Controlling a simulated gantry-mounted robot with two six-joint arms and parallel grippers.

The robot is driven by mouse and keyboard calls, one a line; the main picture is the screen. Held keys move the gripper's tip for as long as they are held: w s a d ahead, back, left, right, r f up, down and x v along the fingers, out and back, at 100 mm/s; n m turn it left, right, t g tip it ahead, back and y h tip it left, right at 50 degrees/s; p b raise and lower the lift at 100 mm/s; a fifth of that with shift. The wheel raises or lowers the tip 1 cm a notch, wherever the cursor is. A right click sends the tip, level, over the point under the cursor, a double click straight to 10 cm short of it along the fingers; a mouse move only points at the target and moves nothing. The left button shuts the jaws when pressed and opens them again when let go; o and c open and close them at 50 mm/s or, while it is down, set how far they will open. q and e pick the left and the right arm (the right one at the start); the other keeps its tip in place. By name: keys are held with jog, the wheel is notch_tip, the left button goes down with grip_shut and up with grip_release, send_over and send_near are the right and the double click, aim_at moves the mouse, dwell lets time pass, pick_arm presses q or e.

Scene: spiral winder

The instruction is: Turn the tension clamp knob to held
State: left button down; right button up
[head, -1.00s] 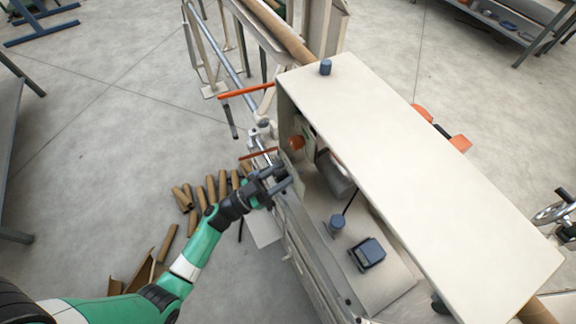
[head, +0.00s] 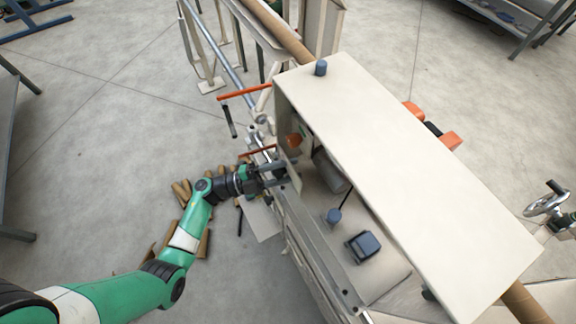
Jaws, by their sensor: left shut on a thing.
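My left gripper (head: 282,172) is at the left side of the cream winder, beside a small upright plate near the orange-handled parts. Its jaws are shut on the tension clamp knob, which the fingers hide almost fully. The knob's setting cannot be read from this view. My right gripper is not in view.
The winder's long cream cover (head: 410,170) overhangs to the right of the gripper. A dark blue box (head: 363,247) and a blue-grey cylinder (head: 333,216) sit on the bed below. Orange handle bars (head: 244,92) stand just behind. Several cardboard tubes (head: 182,192) lie on the floor.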

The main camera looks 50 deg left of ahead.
pick_arm(q)
jog(key=m+g+p, duration=0.1)
jog(key=m+g, duration=0.1)
jog(key=m, duration=0.3)
jog(key=shift+d+f+p, duration=0.1)
jog(key=shift+p, duration=0.2)
jog(key=shift+f+m+g+y+p, duration=0.2)
jog(key=shift+m+g+y+p, duration=0.2)
jog(key=shift+m, duration=0.6)
jog(key=shift+f+m+g+y+p, duration=0.25)
jog(key=shift+m+p, duration=0.25)
jog(key=shift+m, duration=0.5)
jog(key=c, duration=0.7)
grip_release()
jog(key=v, duration=1.1)
jog(key=shift+s+a+r+p, duration=0.1)
jog(key=shift+s+a+p, duration=0.1)
jog(key=shift+s+p, duration=0.15)
